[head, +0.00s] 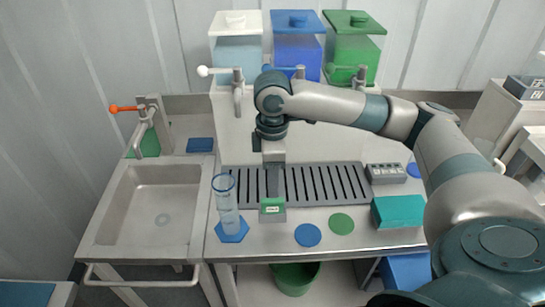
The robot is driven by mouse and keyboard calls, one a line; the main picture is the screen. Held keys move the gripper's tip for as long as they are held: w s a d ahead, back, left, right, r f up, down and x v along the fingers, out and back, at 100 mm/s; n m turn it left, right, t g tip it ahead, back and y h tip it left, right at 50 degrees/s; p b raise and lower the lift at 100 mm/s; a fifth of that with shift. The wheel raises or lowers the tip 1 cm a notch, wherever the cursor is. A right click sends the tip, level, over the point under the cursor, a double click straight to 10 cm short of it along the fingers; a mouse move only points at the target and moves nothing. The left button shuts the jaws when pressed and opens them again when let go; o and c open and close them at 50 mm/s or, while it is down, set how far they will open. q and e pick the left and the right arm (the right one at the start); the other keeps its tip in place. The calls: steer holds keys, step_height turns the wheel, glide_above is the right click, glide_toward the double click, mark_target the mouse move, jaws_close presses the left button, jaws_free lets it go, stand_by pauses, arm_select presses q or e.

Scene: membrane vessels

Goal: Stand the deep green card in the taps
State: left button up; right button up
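My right arm comes in from the right and its gripper (273,180) points down over the dark slotted drain grate. A small green block with a white label (272,208) is directly below the fingertips, at the grate's front edge. I cannot tell whether the fingers touch it or whether it is the card. The fingers show edge-on, so their opening is unclear. Another green piece (150,144) stands upright behind the sink's orange-handled tap (145,118), partly hidden. The dispenser taps (238,88) are under the tanks; the blue and green ones are partly hidden by my arm. My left gripper is out of view.
White, blue and green tanks (352,45) stand at the back. A clear blue-rimmed vessel (227,200) stands on a blue hexagonal mat, left of the gripper. Blue and green discs (341,223) and a teal box (398,211) lie to the right. The sink (160,205) is empty.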

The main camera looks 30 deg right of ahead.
step_height(320, 180, up, 8)
steer(key=shift+b, duration=0.45)
stand_by(0.8)
